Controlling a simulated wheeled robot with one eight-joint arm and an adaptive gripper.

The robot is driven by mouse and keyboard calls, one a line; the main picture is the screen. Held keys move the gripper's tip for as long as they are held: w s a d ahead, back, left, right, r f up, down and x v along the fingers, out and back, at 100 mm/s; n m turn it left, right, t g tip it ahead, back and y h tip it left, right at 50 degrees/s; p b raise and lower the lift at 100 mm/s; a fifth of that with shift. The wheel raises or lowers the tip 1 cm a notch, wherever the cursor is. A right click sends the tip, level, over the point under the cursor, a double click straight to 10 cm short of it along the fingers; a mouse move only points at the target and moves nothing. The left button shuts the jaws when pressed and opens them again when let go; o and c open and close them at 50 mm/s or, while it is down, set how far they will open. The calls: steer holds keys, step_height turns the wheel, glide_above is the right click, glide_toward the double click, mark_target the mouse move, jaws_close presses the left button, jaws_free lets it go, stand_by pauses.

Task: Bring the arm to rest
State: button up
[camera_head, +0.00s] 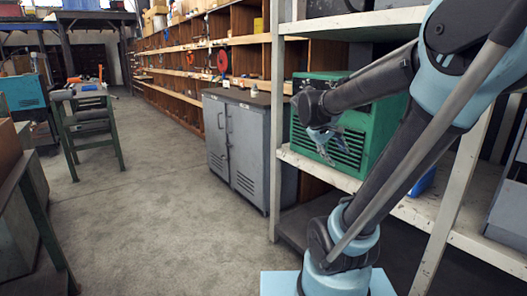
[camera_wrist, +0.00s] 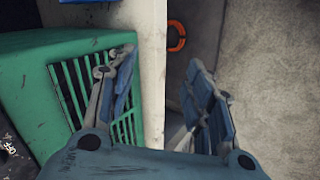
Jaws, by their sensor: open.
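My arm rises from its light blue base at the lower right of the head view and is folded, with the forearm reaching back to the left. My gripper (camera_head: 322,150) hangs in front of the green vented machine (camera_head: 345,125) on the white shelf unit. In the wrist view my gripper (camera_wrist: 160,75) has its two blue-grey fingers spread wide apart, with nothing between them. The left finger overlaps the green machine's grille (camera_wrist: 75,85) in the picture; I cannot tell whether they touch. A white shelf post (camera_wrist: 150,60) shows between the fingers.
A grey metal cabinet (camera_head: 245,140) stands left of the shelf post. The white shelf (camera_head: 440,215) runs close behind my arm. A green-framed workbench (camera_head: 90,125) stands at left. The concrete floor (camera_head: 150,215) between is clear. An orange ring (camera_wrist: 177,36) shows beyond the post.

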steer(key=s+a+f+m+y, duration=0.2)
steer(key=s+a+f+y, duration=0.1)
steer(key=s+f, duration=0.4)
steer(key=s+a+f+m+g+y, duration=0.1)
steer(key=s+a+f+m+y, duration=0.1)
steer(key=s+f, duration=0.5)
steer(key=s+a+y, duration=0.1)
steer(key=s+a, duration=0.1)
steer(key=s, duration=0.2)
steer(key=shift+f+y, duration=0.3)
steer(key=shift+f, duration=0.05)
